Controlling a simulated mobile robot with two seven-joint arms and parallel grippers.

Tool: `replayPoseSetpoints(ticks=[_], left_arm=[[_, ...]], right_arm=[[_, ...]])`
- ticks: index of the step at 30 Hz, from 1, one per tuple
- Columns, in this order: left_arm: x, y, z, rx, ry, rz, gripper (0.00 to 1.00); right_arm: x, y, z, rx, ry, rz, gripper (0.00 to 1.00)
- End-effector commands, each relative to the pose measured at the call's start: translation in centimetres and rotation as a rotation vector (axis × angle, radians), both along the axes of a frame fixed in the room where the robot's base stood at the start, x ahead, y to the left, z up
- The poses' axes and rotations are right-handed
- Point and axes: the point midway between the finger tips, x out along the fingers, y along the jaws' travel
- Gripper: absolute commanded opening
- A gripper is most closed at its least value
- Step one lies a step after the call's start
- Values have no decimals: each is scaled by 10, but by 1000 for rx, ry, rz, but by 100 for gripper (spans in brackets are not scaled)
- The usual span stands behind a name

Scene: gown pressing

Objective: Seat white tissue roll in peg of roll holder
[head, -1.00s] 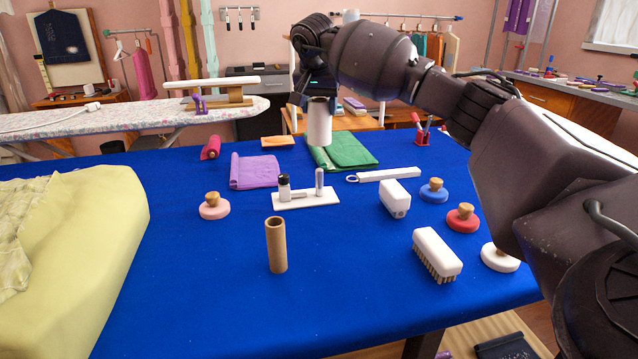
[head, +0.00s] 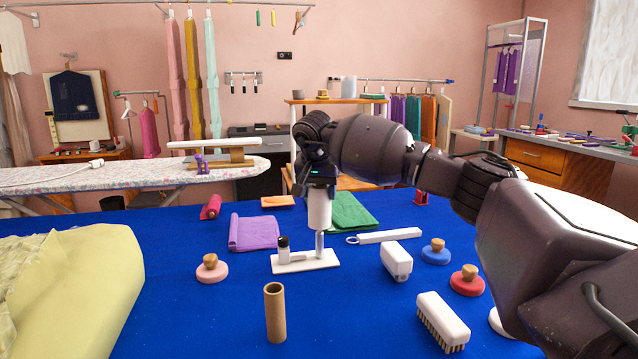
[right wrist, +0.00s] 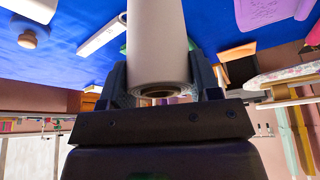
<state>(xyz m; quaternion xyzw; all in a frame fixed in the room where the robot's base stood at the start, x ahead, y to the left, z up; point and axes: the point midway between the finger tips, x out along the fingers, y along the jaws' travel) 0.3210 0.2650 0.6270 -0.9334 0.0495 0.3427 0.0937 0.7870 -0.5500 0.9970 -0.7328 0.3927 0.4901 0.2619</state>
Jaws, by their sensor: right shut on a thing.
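The white tissue roll (head: 319,212) is upright in my right gripper (head: 319,186), just above the peg (head: 320,244) of the white roll holder (head: 318,263). In the head view the roll's lower end appears in line with the peg's top; I cannot tell whether the peg has entered it. The right wrist view shows the roll (right wrist: 158,45) between the two fingers of my gripper (right wrist: 160,80), with its hollow core end toward the camera. My left gripper is not in view.
A brown cardboard tube (head: 275,313) stands in front of the holder. A purple cloth (head: 254,232) and a green cloth (head: 350,212) lie behind.

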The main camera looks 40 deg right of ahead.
Motion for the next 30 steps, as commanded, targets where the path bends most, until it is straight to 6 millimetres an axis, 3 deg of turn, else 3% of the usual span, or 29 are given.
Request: replayPoseSetpoints(ticks=[30], left_arm=[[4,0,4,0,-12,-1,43]], right_arm=[[0,0,-1,1,-1,-1,31]])
